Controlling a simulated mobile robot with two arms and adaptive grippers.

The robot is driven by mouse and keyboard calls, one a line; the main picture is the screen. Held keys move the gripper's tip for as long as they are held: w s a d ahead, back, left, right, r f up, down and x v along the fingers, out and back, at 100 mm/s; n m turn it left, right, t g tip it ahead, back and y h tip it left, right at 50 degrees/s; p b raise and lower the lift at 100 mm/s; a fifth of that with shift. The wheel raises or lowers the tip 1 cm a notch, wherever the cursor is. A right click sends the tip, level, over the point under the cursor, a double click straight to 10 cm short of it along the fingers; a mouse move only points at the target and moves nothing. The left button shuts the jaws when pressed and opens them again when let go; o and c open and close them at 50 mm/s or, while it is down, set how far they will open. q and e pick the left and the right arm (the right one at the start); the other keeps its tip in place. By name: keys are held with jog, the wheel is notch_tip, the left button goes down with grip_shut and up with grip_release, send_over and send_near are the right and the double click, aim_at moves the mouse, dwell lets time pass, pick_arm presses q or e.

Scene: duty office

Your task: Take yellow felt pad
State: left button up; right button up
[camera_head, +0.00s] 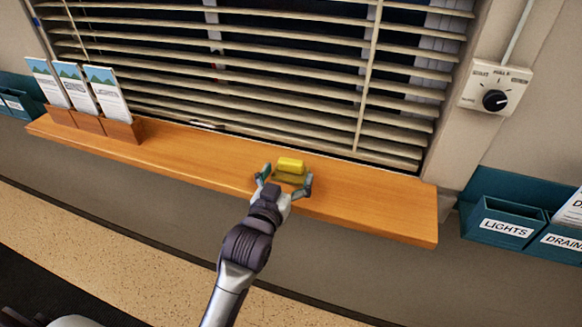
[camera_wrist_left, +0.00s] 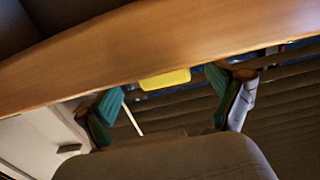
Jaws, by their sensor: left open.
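The yellow felt pad (camera_head: 290,165) is a small block on the wooden window ledge (camera_head: 380,216), right of the ledge's middle. My left gripper (camera_head: 285,180) is open at the ledge's front side, its two fingers spread to the left and right of the pad in the head view. In the left wrist view the pad (camera_wrist_left: 165,79) shows between the two green fingertips of my left gripper (camera_wrist_left: 160,95), apart from both. Nothing is held. The pad's underside is hidden. My right gripper is not in view.
Window blinds (camera_head: 260,75) hang right behind the ledge. A wooden holder (camera_head: 121,130) with brochures stands at the ledge's left. A rotary switch box (camera_head: 497,88) and teal bins (camera_head: 505,223) are on the right. The ledge on both sides of the pad is clear.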

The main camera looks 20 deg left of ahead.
aim_at(290, 169)
pick_arm(q)
jog(key=w, duration=0.3)
jog(key=shift+w+f, duration=0.1)
jog(key=shift+c, duration=0.6)
jog(key=c, duration=1.1)
jog(key=shift+c, duration=0.2)
